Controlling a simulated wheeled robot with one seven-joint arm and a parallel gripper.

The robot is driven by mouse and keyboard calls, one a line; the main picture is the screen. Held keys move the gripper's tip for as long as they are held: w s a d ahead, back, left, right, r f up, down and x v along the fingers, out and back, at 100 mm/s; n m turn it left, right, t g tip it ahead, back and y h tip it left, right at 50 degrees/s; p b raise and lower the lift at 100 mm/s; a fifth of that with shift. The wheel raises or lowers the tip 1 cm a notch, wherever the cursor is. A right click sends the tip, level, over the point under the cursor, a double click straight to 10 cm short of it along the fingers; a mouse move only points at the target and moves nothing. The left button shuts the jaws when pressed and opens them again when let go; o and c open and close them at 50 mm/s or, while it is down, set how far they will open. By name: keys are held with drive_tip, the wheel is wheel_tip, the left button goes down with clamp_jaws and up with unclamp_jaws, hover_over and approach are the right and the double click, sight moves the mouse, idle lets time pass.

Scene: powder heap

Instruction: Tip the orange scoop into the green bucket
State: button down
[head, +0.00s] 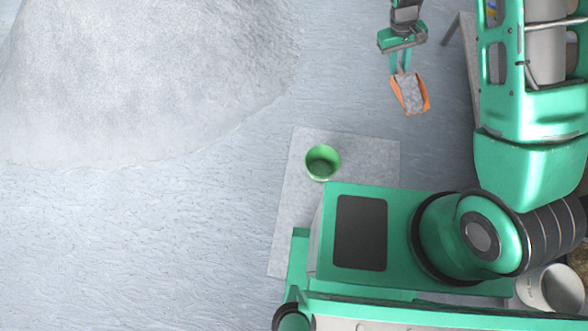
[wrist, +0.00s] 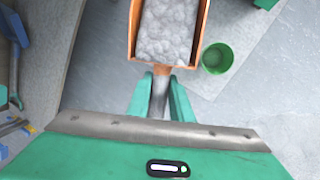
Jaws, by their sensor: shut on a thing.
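The orange scoop (head: 424,97) is held out in front of my gripper and carries a load of grey powder; it also shows in the wrist view (wrist: 133,30). My gripper (head: 400,62) is shut on the scoop's handle, with a green finger on each side of it in the wrist view (wrist: 160,98). The green bucket (head: 323,163) stands upright on a pale mat, to the left of and nearer my body than the scoop. In the wrist view the bucket (wrist: 217,58) is to the right of the scoop, apart from it. Its inside looks empty in the head view.
A large pale powder heap (head: 150,70) fills the upper left. The pale mat (head: 380,155) lies under the bucket, partly hidden by my base. A white bucket (head: 550,288) stands at the lower right. Blue-handled tools (wrist: 12,30) lie at the left in the wrist view.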

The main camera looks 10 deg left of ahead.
drive_tip(key=a+f+n+t, duration=0.2)
drive_tip(key=a+f+n, duration=0.5)
drive_tip(key=a+f, duration=0.55)
drive_tip(key=shift+s+a+f+n+y, duration=0.75)
drive_tip(key=shift+s+a+f+n, duration=2.3)
drive_tip(key=shift+f, duration=2.05)
drive_tip(key=shift+s+a+f+n+y, duration=0.8)
drive_tip(key=shift+s+a+f+n, duration=1.4)
drive_tip(key=shift+s+f, duration=2.35)
drive_tip(key=shift+s+a+f+n+y, duration=0.75)
drive_tip(key=shift+s+a+f+n, duration=1.85)
drive_tip(key=shift+f, duration=3.05)
drive_tip(key=w+d+r+m+g+y, duration=0.2)
drive_tip(key=w+d+r+g+y, duration=0.3)
drive_tip(key=r, duration=0.4)
drive_tip(key=shift+w+d+r+g+y, duration=0.3)
drive_tip(key=shift+d+g+y, duration=0.3)
drive_tip(key=shift+y, duration=0.8)
drive_tip(key=shift+r, duration=0.1)
